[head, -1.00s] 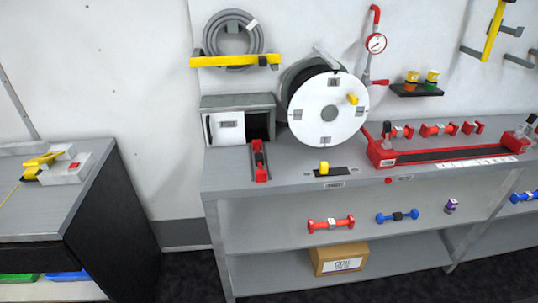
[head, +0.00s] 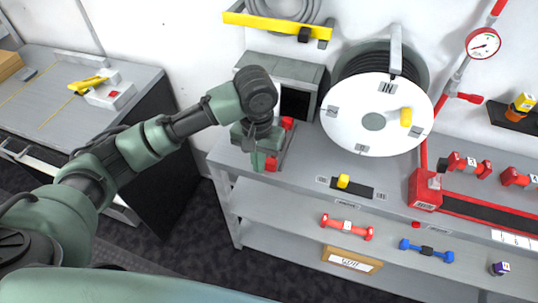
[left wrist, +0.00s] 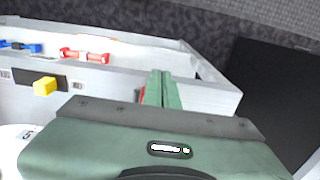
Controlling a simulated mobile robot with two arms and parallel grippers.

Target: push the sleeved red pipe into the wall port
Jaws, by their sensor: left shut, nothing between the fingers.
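A red piece with a dark middle, which looks like the sleeved red pipe (head: 287,123), lies on the left end of the grey bench. It points at the dark opening of a grey box (head: 295,103) against the wall, likely the port. My left gripper (head: 262,158) is shut and empty, fingers pointing down over the pipe, hiding its middle. Whether it touches the pipe I cannot tell. In the left wrist view the shut fingers (left wrist: 161,88) stand beside small bits of red. My right gripper is not in view.
A white-faced reel (head: 375,115) stands right of the box. A yellow knob (head: 343,181) is at the bench's front. A red rack (head: 425,190) is further right. Red (head: 347,227) and blue (head: 426,250) pieces lie on the shelf below. A gap separates the left workbench (head: 60,110).

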